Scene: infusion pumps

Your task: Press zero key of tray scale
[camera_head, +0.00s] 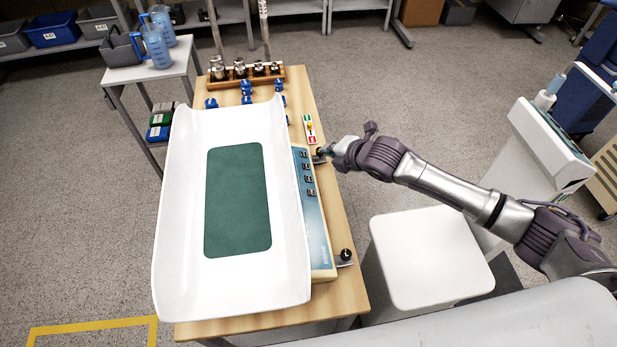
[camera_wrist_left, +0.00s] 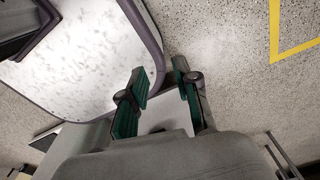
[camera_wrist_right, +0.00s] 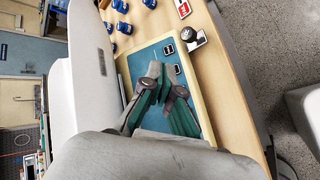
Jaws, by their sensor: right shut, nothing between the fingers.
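The tray scale has a long white tray (camera_head: 180,200) with a green mat (camera_head: 238,200) in it. Its blue key panel (camera_head: 318,235) runs along the tray's right side, with several dark keys (camera_head: 308,180) in a row. My right gripper (camera_head: 326,152) is shut and empty at the panel's far end. In the right wrist view its fingertips (camera_wrist_right: 165,80) lie over the blue panel (camera_wrist_right: 135,65), close to two dark keys (camera_wrist_right: 172,59); I cannot tell whether they touch. The fingers hide part of the panel. My left gripper (camera_wrist_left: 165,88) shows only in its wrist view, open and empty.
A black levelling knob (camera_head: 346,254) sticks out at the near right corner. A white stool (camera_head: 430,260) is at right.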

